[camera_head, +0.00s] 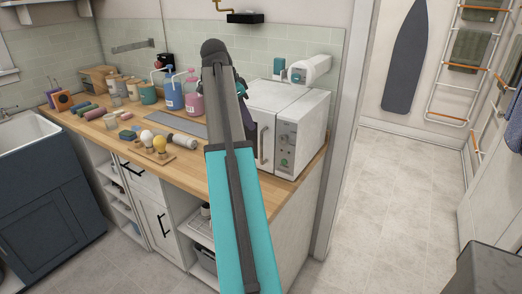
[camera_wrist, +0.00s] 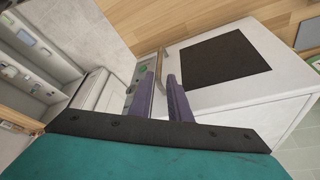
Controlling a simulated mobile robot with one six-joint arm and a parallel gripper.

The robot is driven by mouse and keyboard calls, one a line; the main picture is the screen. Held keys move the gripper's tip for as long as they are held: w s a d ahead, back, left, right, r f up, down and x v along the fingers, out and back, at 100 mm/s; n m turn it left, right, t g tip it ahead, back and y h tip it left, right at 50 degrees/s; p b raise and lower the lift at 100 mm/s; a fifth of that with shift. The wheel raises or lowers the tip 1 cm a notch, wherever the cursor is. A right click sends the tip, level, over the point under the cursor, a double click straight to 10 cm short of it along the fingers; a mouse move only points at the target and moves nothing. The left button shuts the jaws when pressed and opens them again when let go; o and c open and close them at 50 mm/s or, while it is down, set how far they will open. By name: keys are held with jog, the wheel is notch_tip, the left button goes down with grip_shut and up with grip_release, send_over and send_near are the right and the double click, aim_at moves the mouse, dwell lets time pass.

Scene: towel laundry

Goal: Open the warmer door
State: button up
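The warmer (camera_head: 290,105) is a white box at the right end of the wooden counter. Its front has a grey vertical handle (camera_head: 263,148) beside a control panel (camera_head: 286,143). My arm hides much of the door in the head view. In the wrist view the white door shows a dark square window (camera_wrist: 224,58). My gripper (camera_wrist: 169,78) has two purple fingers, with a narrow gap between them, close to the handle side of the door. I cannot tell whether they touch the handle. The door appears closed.
Pump bottles (camera_head: 174,92), jars, rolled towels and light bulbs (camera_head: 153,142) stand on the counter left of my arm. A white dispenser (camera_head: 308,69) is on the wall behind the warmer. The floor (camera_head: 385,200) to the right is clear.

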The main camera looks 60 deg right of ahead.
jog(key=shift+f, duration=0.15)
jog(key=p, duration=0.3)
send_over(261, 162)
jog(key=shift+d+f, duration=0.15)
jog(key=shift+f, duration=3)
jog(key=shift+d+f, duration=0.15)
jog(key=shift+f, duration=3)
grip_shut()
jog(key=shift+a, duration=0.1)
